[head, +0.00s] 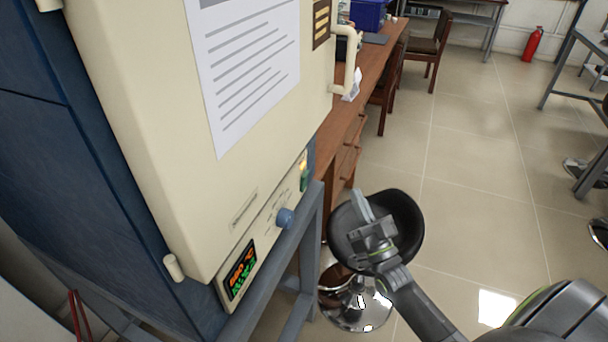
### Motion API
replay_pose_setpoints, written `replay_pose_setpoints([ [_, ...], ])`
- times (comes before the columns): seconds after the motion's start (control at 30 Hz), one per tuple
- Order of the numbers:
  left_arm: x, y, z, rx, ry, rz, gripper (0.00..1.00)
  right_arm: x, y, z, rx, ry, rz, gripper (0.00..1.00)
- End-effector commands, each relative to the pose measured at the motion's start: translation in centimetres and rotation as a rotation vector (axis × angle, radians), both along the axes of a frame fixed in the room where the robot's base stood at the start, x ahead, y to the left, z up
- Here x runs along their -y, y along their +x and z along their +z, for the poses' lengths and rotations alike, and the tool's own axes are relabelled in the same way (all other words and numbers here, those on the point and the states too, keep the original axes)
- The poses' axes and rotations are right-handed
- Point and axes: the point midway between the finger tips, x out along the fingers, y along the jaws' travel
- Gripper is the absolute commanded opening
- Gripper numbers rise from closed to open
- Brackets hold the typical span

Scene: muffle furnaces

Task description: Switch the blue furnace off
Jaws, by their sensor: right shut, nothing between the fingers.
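The blue furnace (95,165) stands at the left with its cream door (150,120) facing right. Its lower panel carries a lit display (240,270) with orange and green digits, a blue knob (285,218) and a small switch (303,172) that glows yellow above green at the far end. My right gripper (362,205) is shut and empty, to the right of the panel and apart from it, in front of a black stool seat in the picture. My left gripper is not in view.
A black stool (408,225) with a chrome base stands beside the furnace's grey stand (300,262). A wooden desk (372,75) and chairs lie behind. A red fire extinguisher (532,44) stands at the far wall. Open tiled floor lies to the right.

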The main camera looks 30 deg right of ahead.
Motion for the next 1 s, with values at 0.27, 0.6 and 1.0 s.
replay_pose_setpoints([
  [0.27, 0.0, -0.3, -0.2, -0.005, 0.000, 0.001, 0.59, -0.6, 0.7, 0.0, -0.002, 0.002, -0.001, 0.00],
  [0.6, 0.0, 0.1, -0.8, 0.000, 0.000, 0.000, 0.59, -3.6, 4.2, 0.6, 0.000, 0.001, 0.000, 0.00],
  [1.0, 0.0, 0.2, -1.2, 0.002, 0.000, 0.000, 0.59, -5.6, 6.6, 0.9, -0.003, 0.000, -0.002, 0.00],
])
